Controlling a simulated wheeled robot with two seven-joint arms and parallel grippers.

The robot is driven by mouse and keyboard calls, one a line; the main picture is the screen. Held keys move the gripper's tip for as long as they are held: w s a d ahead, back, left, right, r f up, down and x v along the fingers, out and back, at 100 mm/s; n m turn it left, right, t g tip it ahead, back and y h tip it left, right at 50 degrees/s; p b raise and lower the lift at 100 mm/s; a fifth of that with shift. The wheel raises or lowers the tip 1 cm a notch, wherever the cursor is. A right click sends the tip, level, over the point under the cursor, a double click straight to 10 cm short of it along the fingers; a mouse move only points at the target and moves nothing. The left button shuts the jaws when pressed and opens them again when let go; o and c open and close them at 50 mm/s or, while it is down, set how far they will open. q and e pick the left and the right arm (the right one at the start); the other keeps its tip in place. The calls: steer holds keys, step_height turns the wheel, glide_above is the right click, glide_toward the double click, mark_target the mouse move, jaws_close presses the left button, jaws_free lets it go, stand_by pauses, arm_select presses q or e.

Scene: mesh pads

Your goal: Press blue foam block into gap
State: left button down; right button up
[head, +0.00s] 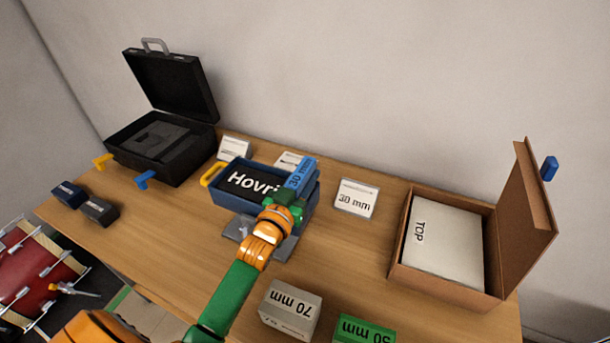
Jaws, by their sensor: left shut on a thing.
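The blue foam block (302,172), marked 30 mm, is at the right end of a dark blue open box (232,200). A black item marked Hovri (247,182) lies in the box, left of the block. The block's top shows above the box rim; I cannot tell how far it sits inside the gap, which is hidden. My left gripper (287,203) is shut on the block's near end, and its orange and green hand covers the box's near right corner. My right gripper is not in view.
A grey stand (236,231) is under the box. A 30 mm card (356,199) stands to the right. A brown carton (397,273) with open lid is further right. Grey 70 mm (291,308) and green 50 mm (365,330) blocks are in front. An open black case (184,172) stands left.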

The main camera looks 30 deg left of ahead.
arm_select(q)
steer(key=shift+f+b, duration=1.05)
steer(key=shift+f, duration=0.35)
steer(key=shift+c, duration=2.2)
jaws_free()
steer(key=s, duration=0.7)
steer(key=shift+s+d+r+b, duration=0.1)
steer(key=shift+d+b, duration=0.15)
steer(key=shift+b, duration=0.05)
steer(key=shift+r, duration=0.1)
